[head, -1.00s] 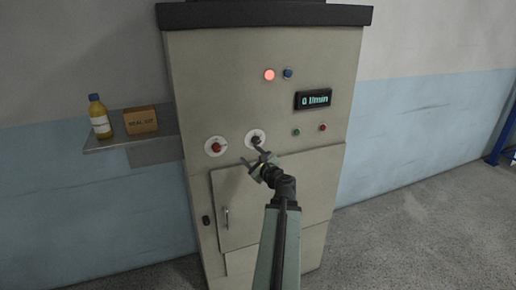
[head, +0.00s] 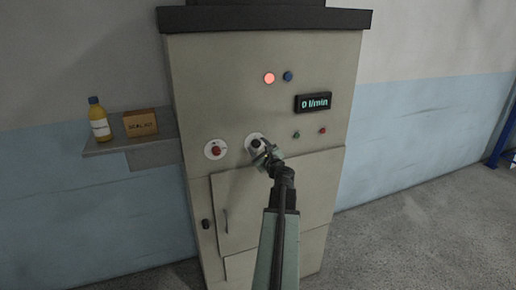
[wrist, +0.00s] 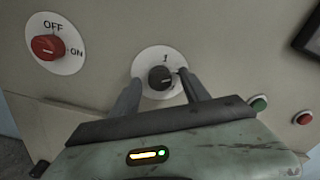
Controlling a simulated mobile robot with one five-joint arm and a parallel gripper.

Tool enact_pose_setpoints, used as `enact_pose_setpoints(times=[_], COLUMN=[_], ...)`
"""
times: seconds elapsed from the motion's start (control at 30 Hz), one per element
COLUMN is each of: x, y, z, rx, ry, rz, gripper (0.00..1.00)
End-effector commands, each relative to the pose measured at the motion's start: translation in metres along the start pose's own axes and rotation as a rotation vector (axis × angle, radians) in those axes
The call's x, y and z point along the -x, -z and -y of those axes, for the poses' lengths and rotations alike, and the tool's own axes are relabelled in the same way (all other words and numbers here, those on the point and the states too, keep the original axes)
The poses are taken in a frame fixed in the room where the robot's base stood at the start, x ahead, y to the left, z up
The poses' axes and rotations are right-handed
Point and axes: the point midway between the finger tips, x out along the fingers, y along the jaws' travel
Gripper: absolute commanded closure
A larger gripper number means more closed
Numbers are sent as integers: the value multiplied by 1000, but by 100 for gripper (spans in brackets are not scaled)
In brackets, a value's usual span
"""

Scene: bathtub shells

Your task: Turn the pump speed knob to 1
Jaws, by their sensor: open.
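The pump speed knob (head: 255,143) is dark and round, on a white dial plate on the cabinet front. In the wrist view the dark knob (wrist: 160,78) has the figure 1 printed above it on the plate; where its pointer stands is hard to tell. My gripper (head: 260,152) is at the dial and overlaps its lower right part in the head view. In the wrist view my gripper (wrist: 161,80) is open, one finger on each side of the knob, with gaps showing between fingers and knob.
Left of the dial is a red OFF/ON switch (wrist: 47,47). A green button (wrist: 259,103) and a red button (wrist: 303,118) sit to the right. The display (head: 313,102) reads 0 l/min, and a red lamp (head: 269,78) glows. A shelf (head: 125,142) holds a bottle and box.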

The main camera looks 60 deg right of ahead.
Motion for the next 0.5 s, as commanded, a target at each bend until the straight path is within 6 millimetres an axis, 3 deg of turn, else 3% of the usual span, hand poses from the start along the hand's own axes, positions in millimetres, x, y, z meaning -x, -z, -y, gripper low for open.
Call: enact_pose_setpoints(times=[0.07,0.1,0.27,0.3,0.5], x=[0,0,0,0,0], y=[0,0,0,0,0], z=[0,0,-1,-1,-1], rx=[0,0,0,0,11], ry=[0,0,-1,-1,-1], rz=[0,0,0,0,1], gripper=[46,52,96,100,100])
